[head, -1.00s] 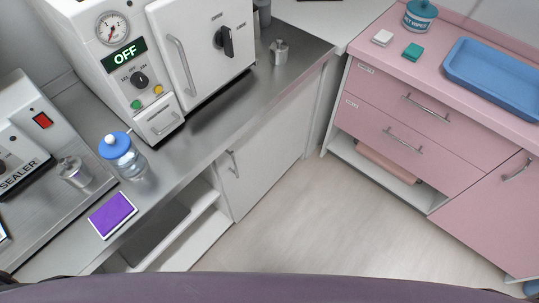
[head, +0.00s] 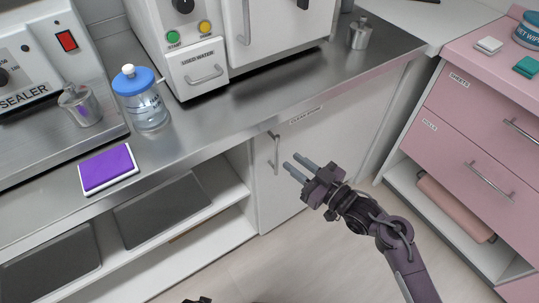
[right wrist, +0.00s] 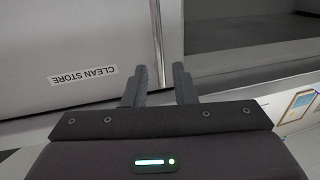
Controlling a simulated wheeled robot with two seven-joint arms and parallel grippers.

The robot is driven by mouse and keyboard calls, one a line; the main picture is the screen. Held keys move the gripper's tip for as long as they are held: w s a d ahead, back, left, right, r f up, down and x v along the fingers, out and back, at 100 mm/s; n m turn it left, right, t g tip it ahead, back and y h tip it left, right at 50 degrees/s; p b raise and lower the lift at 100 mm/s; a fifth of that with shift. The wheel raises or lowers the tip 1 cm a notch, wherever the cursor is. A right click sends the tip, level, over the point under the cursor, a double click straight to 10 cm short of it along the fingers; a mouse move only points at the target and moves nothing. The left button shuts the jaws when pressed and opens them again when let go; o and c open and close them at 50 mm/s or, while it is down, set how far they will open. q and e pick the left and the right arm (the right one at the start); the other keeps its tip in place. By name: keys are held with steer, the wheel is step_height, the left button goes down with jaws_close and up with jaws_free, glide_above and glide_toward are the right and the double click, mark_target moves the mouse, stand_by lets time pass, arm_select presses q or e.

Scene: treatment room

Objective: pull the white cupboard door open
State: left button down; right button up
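The white cupboard door (head: 325,140) is under the steel counter and looks shut. It carries a "CLEAN STORE" label, which also shows upside down on the door in the right wrist view (right wrist: 84,74). Its upright metal handle (head: 275,152) is near the door's left edge. My right gripper (head: 296,167) is open and empty, its two fingers pointing at the handle from just right of it, with a small gap. In the right wrist view the fingers (right wrist: 160,88) are apart, with a pale upright bar, apparently the handle, ahead between them.
Open shelves (head: 170,225) with grey trays lie left of the door. A jar with a blue lid (head: 143,100) and a purple pad (head: 108,168) stand on the counter (head: 215,135). Pink drawers (head: 470,140) stand to the right. The floor before the door is clear.

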steer(key=x, duration=0.7)
steer(key=shift+c, duration=0.4)
jaws_close()
